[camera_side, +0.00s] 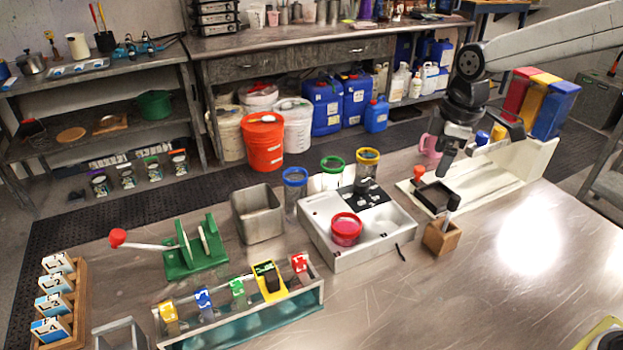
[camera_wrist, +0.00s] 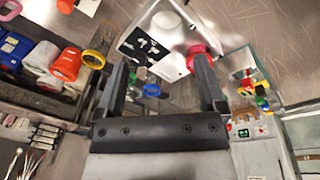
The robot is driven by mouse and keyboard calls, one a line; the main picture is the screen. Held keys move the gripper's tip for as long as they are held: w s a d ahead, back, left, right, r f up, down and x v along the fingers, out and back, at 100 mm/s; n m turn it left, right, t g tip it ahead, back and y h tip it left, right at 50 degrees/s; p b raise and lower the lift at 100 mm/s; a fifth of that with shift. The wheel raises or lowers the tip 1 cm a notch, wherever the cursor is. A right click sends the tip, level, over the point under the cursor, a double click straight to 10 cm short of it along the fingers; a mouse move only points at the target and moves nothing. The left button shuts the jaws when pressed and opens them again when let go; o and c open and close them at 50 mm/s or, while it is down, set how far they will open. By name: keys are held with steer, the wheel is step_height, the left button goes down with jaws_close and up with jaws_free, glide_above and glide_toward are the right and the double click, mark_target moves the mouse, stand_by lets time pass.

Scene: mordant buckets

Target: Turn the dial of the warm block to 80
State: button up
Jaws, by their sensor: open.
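A white box-shaped unit (camera_side: 322,252), which looks like the warm block, stands mid-bench in the side view. It has a black panel (camera_side: 358,196) with white marks and a pale round recess. A red-lidded jar (camera_side: 346,229) sits on it. I cannot make out the dial or its setting for certain. The unit also shows at the top of the wrist view (camera_wrist: 131,35), with its black panel (camera_wrist: 146,46). My gripper (camera_side: 478,148) is open and empty above the bench, right of the unit and apart from it. Its two fingers frame the wrist view (camera_wrist: 162,62).
Yellow-rimmed (camera_side: 367,165), green-rimmed (camera_side: 332,172) and blue-rimmed (camera_side: 295,188) jars stand at the unit's back. A metal bucket (camera_side: 258,214) is left. A wooden block (camera_side: 440,239) and white rack (camera_side: 520,165) are right.

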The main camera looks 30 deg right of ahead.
steer(key=w+a+n, duration=0.2)
steer(key=w+n, duration=0.4)
steer(key=w, duration=0.1)
steer(key=n+g, duration=0.2)
steer(key=n, duration=0.8)
glide_above(362, 182)
step_height(362, 182, down, 3)
steer(key=shift+f, duration=2.6)
steer(key=shift+f, duration=0.15)
steer(key=shift+f, duration=3.7)
jaws_close()
